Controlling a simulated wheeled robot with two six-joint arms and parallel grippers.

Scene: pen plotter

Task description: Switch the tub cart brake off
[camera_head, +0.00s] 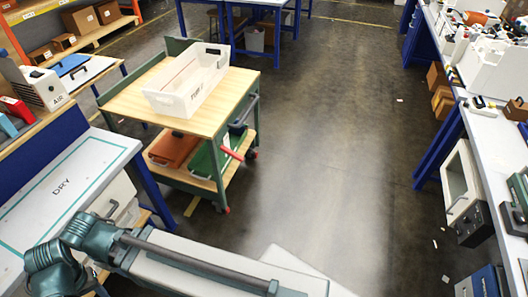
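The tub cart (213,118) stands left of centre, with green posts and wooden shelves. A white tub (188,82) sits on its top shelf. I see neither gripper's fingers.
An orange tray (172,149) and a green tray (207,158) lie on the cart's lower shelf. A bench marked DRY (62,188) is at left. A long workbench (497,139) lines the right. The dark floor (330,130) between is clear.

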